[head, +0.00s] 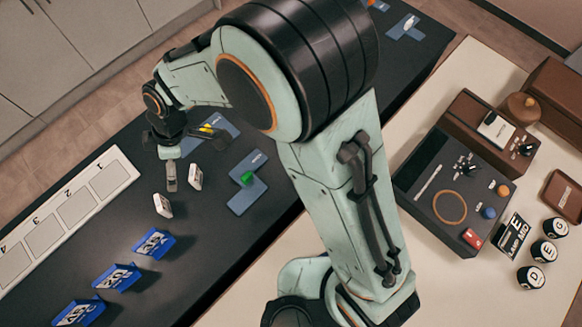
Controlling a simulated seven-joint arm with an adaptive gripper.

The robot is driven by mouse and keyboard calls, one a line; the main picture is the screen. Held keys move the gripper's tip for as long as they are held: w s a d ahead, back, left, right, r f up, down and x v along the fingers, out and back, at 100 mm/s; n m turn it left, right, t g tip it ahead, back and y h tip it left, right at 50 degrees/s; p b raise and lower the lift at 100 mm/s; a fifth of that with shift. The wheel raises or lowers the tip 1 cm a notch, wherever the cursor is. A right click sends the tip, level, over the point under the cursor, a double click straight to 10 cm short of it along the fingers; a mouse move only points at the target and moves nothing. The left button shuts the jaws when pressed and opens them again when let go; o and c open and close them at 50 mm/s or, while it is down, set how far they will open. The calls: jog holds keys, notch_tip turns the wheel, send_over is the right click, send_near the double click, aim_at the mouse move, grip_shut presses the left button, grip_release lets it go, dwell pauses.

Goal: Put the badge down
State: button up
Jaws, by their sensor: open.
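My gripper (172,178) points down over the dark counter (205,255) at the left and is open. I see nothing held between its fingers, though the view of them is small. No badge can be told for certain.
A white tray (122,163) with numbered grey slots lies along the counter's left side. Several blue boxes (153,243) stand at lower left.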

jog(key=d+r+m+t+h, duration=0.1)
jog(key=d+r+m, duration=0.35)
jog(key=d, duration=0.55)
jog(key=d+r+m+h, duration=0.1)
jog(key=d+r+m, duration=0.4)
jog(key=d, duration=0.4)
jog(key=s+d+m+h, duration=0.1)
jog(key=s+d+m, duration=0.8)
jog(key=d+m, duration=0.1)
jog(key=shift+s+d+r, duration=0.2)
jog(key=shift+s+d, duration=0.2)
jog(key=shift+d, duration=0.1)
jog(key=c, duration=0.5)
jog(key=shift+c, duration=0.2)
jog(key=shift+w+m, duration=0.1)
jog(key=shift+m, duration=0.25)
